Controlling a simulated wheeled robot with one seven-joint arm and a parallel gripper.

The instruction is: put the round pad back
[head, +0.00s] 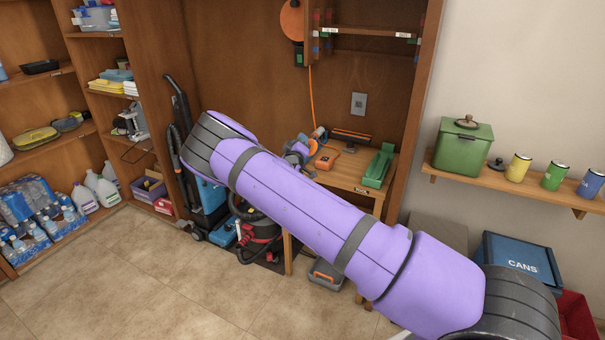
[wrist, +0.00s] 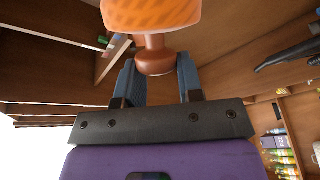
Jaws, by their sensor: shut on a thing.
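In the wrist view, my gripper (wrist: 156,62) is shut on the round pad (wrist: 151,14). The pad has an orange, patterned body, cut off by the top of the picture, and a brown knob (wrist: 153,48). The two blue-grey fingers stand on either side of this knob. The pad's far side is hidden. In the head view my purple arm reaches toward the wooden desk (head: 350,174) in the alcove. The gripper end there is small and partly hidden by the arm, so I cannot tell whether the pad touches anything.
An orange box (head: 327,158) and a green tray (head: 379,166) are on the desk. An orange disc (head: 292,20) with an orange cord hangs above. A blue vacuum cleaner (head: 205,203) and a red-black one (head: 260,234) stand left of the desk. The floor (head: 150,275) in front is clear.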

